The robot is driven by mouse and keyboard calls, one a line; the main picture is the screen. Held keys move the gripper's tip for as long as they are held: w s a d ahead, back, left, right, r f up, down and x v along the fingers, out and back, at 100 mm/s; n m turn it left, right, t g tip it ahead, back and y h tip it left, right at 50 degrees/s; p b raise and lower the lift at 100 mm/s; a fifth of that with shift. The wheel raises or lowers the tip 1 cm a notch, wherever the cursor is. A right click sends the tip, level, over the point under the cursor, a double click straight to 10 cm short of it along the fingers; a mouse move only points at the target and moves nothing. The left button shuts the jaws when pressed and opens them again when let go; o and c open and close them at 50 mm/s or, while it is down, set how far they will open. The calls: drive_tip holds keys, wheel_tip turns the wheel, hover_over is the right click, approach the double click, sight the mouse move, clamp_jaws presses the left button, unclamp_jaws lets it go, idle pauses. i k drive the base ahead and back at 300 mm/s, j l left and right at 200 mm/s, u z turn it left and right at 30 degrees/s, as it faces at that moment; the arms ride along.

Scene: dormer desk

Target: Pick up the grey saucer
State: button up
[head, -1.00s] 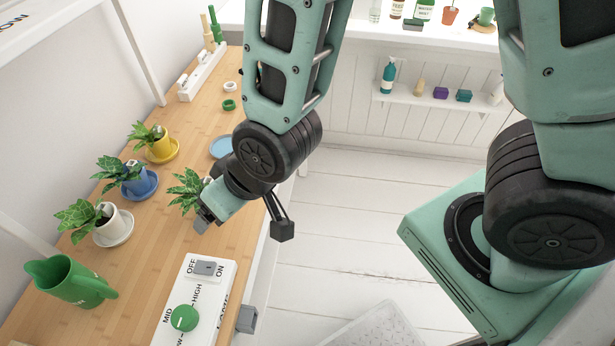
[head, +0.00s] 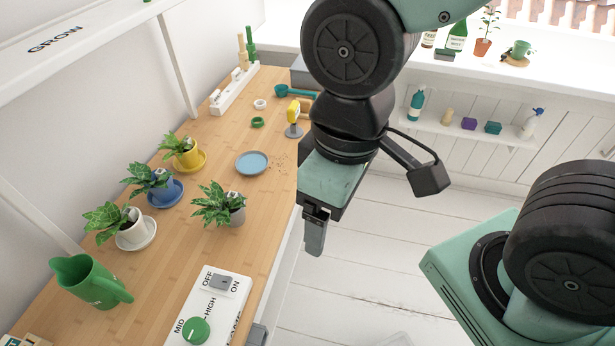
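A small grey disc (head: 293,132) lies on the desk near its right edge, left of my arm. A yellow upright item (head: 294,114) stands on or just behind it; I cannot tell which. No other grey saucer shows clearly. A blue saucer (head: 252,163) lies empty on the desk, left of and nearer than the disc. A plant in a grey pot (head: 235,214) stands nearer, with no saucer visible under it. My gripper (head: 315,236) points down past the desk's right edge, apart from these things. Its fingers overlap in this view, so the opening is hidden.
Plants stand on yellow (head: 198,166), blue (head: 178,198) and white (head: 151,238) saucers along the left. A green jug (head: 88,284) and a white switch panel (head: 222,303) are in front. A white rack (head: 235,90) stands at the back.

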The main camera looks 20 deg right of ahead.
sight(251, 163)
drive_tip(key=z, duration=1.7)
drive_tip(key=u, duration=1.8)
drive_tip(key=i+l+z, duration=0.3)
drive_tip(key=i+z, duration=0.3)
drive_tip(key=i, duration=0.15)
